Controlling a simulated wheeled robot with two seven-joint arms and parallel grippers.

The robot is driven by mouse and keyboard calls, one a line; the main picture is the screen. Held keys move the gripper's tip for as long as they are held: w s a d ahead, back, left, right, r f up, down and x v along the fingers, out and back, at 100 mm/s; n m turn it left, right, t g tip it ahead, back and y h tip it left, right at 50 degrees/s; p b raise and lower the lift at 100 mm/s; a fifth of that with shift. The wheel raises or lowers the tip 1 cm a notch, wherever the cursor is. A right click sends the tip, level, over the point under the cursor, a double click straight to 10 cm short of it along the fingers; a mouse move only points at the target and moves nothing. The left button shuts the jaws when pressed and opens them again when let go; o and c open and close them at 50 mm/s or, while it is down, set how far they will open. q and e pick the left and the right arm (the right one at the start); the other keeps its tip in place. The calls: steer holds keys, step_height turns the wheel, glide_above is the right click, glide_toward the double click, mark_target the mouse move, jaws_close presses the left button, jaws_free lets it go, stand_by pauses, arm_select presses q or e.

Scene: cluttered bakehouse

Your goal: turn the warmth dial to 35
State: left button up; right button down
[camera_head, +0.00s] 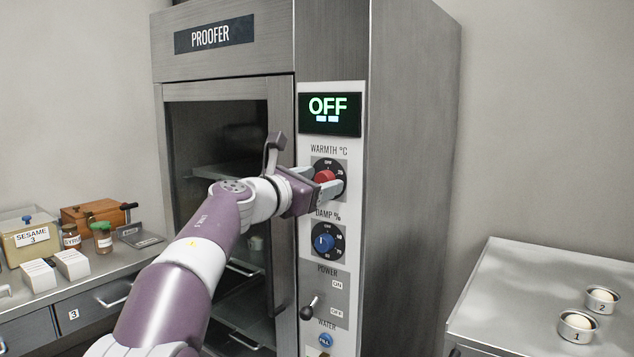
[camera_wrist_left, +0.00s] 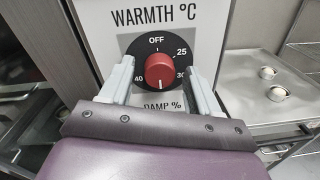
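The warmth dial is a red knob (camera_head: 324,177) on a black round plate on the proofer's white control panel. It also shows in the left wrist view (camera_wrist_left: 159,69), with OFF at the top, 25 and 30 at right and 40 at lower left. A small pale mark shows at the knob's lower edge; the 35 label cannot be made out. My left gripper (camera_head: 322,182) is at the dial, its fingers either side of the knob. In the wrist view the gripper (camera_wrist_left: 160,85) is open, with gaps to the knob. My right gripper is not in view.
The display (camera_head: 329,115) reads OFF. Below the warmth dial are a blue damp dial (camera_head: 324,242), a power lever (camera_head: 309,308) and a water button (camera_head: 325,340). A counter with boxes and jars stands left. A steel table (camera_head: 520,290) with two small bowls stands right.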

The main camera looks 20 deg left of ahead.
arm_select(q)
steer(key=shift+s, duration=0.1)
steer(key=b+v, duration=0.3)
steer(key=v, duration=0.9)
steer(key=shift+s+b, duration=0.25)
steer(key=shift+b, duration=0.15)
steer(key=shift+a, duration=0.15)
